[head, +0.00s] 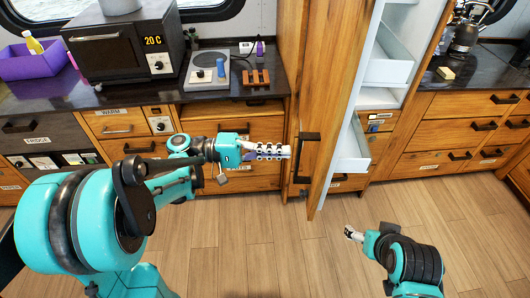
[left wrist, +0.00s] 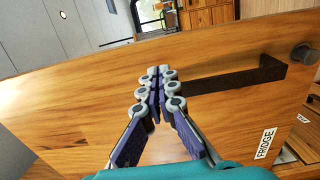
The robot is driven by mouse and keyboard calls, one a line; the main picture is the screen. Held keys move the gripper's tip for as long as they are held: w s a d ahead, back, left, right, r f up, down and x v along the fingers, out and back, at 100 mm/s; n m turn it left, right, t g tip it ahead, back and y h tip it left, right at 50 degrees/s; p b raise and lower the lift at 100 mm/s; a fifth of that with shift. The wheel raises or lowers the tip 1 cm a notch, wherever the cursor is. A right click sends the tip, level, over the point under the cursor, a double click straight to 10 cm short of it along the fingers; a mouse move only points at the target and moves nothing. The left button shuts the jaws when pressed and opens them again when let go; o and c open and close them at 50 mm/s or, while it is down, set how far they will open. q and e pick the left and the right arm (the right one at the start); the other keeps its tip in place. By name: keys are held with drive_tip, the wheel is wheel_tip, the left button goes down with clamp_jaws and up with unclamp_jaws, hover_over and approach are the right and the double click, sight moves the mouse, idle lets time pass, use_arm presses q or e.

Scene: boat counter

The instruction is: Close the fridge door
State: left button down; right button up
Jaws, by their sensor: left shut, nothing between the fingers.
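The wooden fridge door (head: 335,75) stands open, swung out from the cabinets, with white shelves (head: 388,65) showing on its right side. Its black bar handle (head: 307,158) is on the face towards my left arm. In the left wrist view the wooden door (left wrist: 80,90) fills much of the picture, with the handle (left wrist: 240,80) and a FRIDGE label (left wrist: 265,143). My left gripper (head: 288,151) is shut and empty, its tips close to the door face beside the handle; contact cannot be told. My right gripper (head: 350,233) is low at right, apart from the door; its fingers are too small to read.
A dark counter (head: 40,98) at left holds a microwave (head: 125,45), a purple bin (head: 35,62) and a small hotplate (head: 207,70). Drawers (head: 440,140) with black handles line the right. The wooden floor (head: 250,245) in front is clear.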

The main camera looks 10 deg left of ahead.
sight(322, 153)
use_arm(q)
drive_tip(key=d, duration=0.2)
drive_tip(key=w+d+b, duration=0.1)
drive_tip(key=d, duration=0.4)
drive_tip(key=shift+w+d, duration=0.15)
drive_tip(key=shift+w, duration=0.1)
